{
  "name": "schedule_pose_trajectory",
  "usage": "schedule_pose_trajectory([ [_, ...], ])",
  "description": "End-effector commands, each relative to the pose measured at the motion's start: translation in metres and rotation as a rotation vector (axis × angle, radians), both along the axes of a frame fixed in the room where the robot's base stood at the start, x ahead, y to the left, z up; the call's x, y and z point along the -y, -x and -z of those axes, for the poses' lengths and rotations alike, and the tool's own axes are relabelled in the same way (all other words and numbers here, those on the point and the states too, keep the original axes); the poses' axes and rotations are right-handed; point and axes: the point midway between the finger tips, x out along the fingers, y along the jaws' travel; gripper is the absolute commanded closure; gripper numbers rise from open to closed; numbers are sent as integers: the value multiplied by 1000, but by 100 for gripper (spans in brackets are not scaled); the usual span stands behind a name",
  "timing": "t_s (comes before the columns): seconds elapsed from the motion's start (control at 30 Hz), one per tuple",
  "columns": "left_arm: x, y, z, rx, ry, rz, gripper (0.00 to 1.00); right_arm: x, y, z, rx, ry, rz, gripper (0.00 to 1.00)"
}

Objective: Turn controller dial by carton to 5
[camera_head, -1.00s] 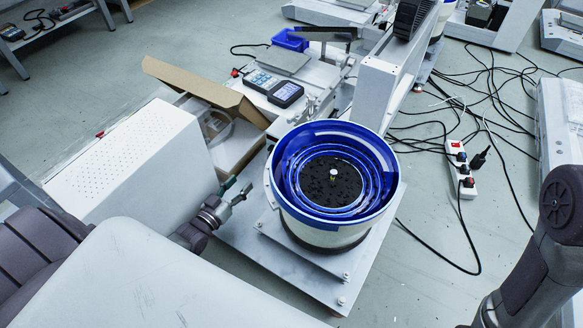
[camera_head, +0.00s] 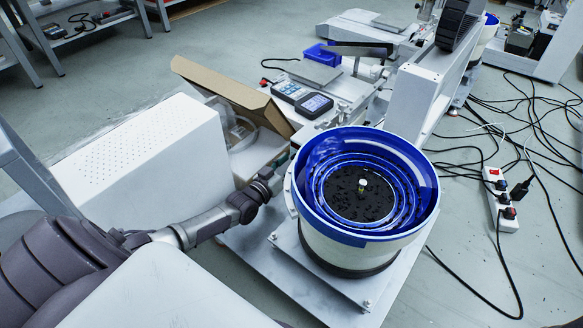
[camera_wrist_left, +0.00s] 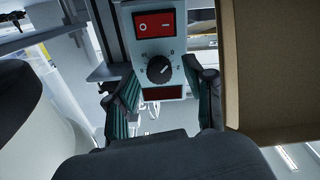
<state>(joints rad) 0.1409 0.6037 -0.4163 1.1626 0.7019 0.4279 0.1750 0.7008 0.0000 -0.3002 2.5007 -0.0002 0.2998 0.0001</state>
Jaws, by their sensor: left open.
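The controller (camera_wrist_left: 155,47) shows in the left wrist view as a grey box with a red rocker switch (camera_wrist_left: 154,23). Below the switch is a round black dial (camera_wrist_left: 160,69) with a white mark and small numbers around it. The exact setting is too small to read surely. My left gripper (camera_wrist_left: 163,78) is open, with one finger on each side of the dial. I cannot tell whether they touch it. In the head view my left gripper (camera_head: 272,178) is beside the brown carton (camera_head: 220,88); I cannot make out the controller there. My right gripper is not in view.
The carton wall (camera_wrist_left: 275,70) stands close on the right in the left wrist view. In the head view a blue-rimmed bowl feeder (camera_head: 365,250) stands just right of my left gripper. A white perforated box (camera_head: 150,150) stands to its left. Cables and a power strip (camera_head: 502,200) lie at the right.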

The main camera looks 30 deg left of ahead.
Motion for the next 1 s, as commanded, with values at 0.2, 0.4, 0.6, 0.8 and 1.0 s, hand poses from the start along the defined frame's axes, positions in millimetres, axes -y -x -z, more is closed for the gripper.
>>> schedule_pose_trajectory([
  [0.2,1,-7,0,-1,1,0,46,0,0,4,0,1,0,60],
  [0.4,1,-7,0,-1,0,0,51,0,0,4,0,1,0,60],
  [0.6,1,-6,0,-1,0,0,85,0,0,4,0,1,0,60],
  [0.8,1,-6,0,-1,0,0,100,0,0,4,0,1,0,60],
  [1.0,1,-6,-1,1,-29,-1,100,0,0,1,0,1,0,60],
])
